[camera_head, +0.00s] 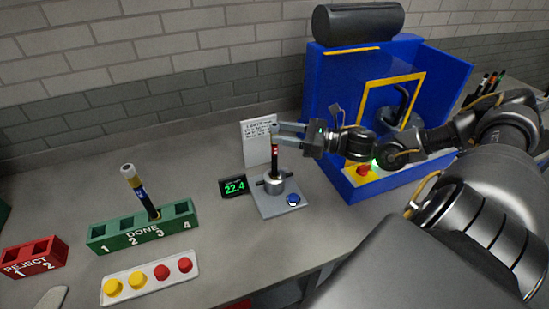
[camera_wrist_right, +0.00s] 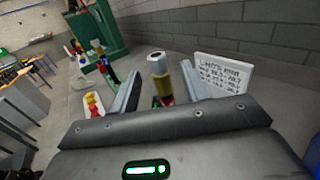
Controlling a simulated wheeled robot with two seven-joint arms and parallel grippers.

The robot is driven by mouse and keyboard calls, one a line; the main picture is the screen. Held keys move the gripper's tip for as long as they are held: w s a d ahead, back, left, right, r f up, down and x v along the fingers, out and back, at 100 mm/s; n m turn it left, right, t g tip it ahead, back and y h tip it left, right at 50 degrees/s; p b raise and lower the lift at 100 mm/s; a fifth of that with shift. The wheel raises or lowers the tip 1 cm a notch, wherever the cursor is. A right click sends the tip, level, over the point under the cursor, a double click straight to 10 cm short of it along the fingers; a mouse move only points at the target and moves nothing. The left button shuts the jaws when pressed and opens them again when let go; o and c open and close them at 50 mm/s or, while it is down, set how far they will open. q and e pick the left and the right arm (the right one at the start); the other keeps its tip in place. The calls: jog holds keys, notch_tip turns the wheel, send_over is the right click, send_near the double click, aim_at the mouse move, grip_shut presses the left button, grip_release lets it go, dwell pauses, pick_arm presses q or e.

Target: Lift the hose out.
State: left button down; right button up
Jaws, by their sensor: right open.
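A short hose (camera_head: 275,158) with a dark and red body stands upright in the grey test fixture (camera_head: 277,201) on the bench. In the right wrist view the hose (camera_wrist_right: 160,76) shows a pale round end and a yellow band. My right gripper (camera_head: 275,132) is at the hose's upper end, its fingers open on either side. In the right wrist view a gap shows between the hose and each finger; I cannot tell if either touches lower down. My left gripper is not in view.
A similar hose (camera_head: 138,192) stands in slot 3 of the green DONE rack (camera_head: 120,240). A red REJECT rack (camera_head: 34,262) and button panel (camera_head: 112,296) are at left. A display (camera_head: 233,187) reads 22.4. A card (camera_head: 256,145) and blue machine (camera_head: 335,90) stand close by.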

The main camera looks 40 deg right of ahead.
jog(key=p+x, duration=0.3)
jog(key=x, duration=0.2)
jog(key=shift+f+p, duration=0.2)
jog(key=shift+p, duration=0.15)
grip_shut()
jog(key=shift+r, duration=0.1)
